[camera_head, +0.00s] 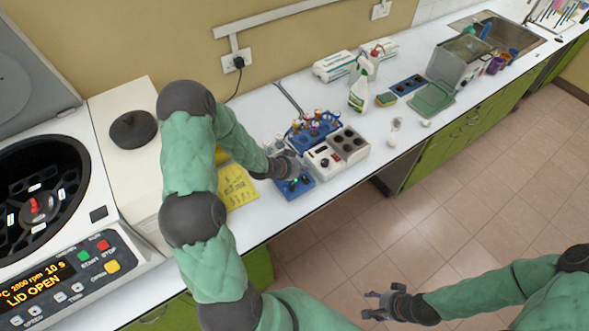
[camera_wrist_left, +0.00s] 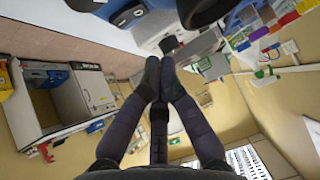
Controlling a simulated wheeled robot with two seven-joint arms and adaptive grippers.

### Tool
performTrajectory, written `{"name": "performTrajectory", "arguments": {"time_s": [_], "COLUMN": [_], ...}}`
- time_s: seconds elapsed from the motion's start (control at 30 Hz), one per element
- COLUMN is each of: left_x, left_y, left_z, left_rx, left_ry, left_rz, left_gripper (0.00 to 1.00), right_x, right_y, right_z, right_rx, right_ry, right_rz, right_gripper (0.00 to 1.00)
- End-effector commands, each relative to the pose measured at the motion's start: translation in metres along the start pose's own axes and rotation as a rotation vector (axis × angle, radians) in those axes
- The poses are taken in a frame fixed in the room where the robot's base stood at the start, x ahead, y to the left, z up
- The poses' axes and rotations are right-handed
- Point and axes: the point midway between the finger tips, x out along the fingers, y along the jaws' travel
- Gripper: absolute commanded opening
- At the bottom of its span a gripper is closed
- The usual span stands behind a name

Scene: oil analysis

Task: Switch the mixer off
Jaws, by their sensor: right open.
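The mixer appears to be the white and grey unit (camera_head: 337,152) with dark round wells on top and a light front part with small dark and red controls, standing on the counter. My left gripper (camera_head: 300,170) is just left of it, above a blue rack (camera_head: 294,188). In the left wrist view its two long fingers (camera_wrist_left: 160,68) meet at the tips, with no object visible between them. A small dark block (camera_wrist_left: 168,44) shows just beyond the tips; I cannot tell what it is. My right gripper (camera_head: 383,303) is open and empty over the floor, away from the counter.
A blue rack with several capped vials (camera_head: 313,128) stands behind the mixer. A yellow sheet (camera_head: 237,187) lies left of the left gripper. A large centrifuge (camera_head: 50,220) with its lid open stands at the left. A spray bottle (camera_head: 360,90) and a sponge stand further right.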

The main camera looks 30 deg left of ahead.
Motion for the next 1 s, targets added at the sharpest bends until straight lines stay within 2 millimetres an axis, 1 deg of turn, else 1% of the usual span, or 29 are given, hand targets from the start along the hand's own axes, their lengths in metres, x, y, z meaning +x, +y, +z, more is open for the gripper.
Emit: {"name": "performTrajectory", "arguments": {"time_s": [0.03, 0.13, 0.3, 0.47, 0.83, 1.0], "left_x": [0.01, 0.019, 0.029, 0.034, 0.034, 0.04], "left_y": [0.001, 0.001, 0.0, 0.0, 0.0, -0.001], "left_z": [0.001, 0.012, 0.023, 0.028, 0.028, 0.034], "left_rx": [0.001, -0.003, -0.001, 0.001, 0.001, -0.001], "left_ry": [0.0, -0.002, 0.0, 0.0, 0.0, 0.0], "left_rz": [0.002, 0.001, 0.0, -0.001, -0.001, -0.001], "left_gripper": [0.0, 0.0, 0.0, 0.0, 0.0, 0.0], "right_x": [0.001, 0.001, 0.001, 0.001, 0.002, 0.01], "right_y": [0.0, 0.0, 0.0, 0.0, 0.001, 0.004], "right_z": [0.0, 0.0, 0.0, 0.0, 0.0, -0.001], "right_rx": [0.0, 0.0, 0.0, 0.0, 0.0, 0.0], "right_ry": [0.0, 0.0, 0.0, 0.0, 0.0, 0.0], "right_rz": [0.0, 0.0, 0.0, 0.0, 0.0, 0.0], "right_gripper": [0.57, 0.57, 0.57, 0.57, 0.57, 0.57]}}
